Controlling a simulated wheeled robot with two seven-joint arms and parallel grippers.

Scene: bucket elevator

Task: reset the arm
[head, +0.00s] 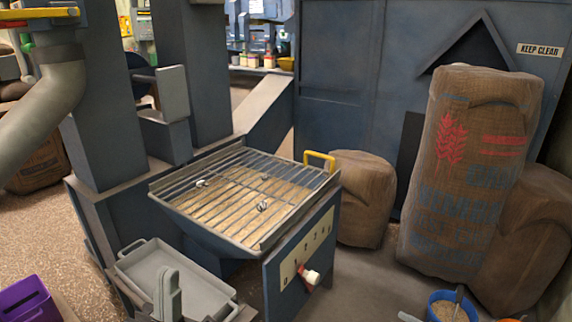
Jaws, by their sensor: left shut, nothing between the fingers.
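My left gripper (167,278) shows at the bottom left of the head view as a narrow grey shape pointing up. Its fingers are shut with nothing between them. It appears in front of the grey tray (135,262); I cannot tell how far above the tray it is. The rest of the left arm is out of the picture. My right gripper is not in view.
A hopper with a barred grate (250,190) stands mid-view, a few small pieces on it. Its front has a lever with a red and white knob (311,277). A printed sack (470,165) and a blue bucket (452,308) are right. A purple bin (28,300) is left.

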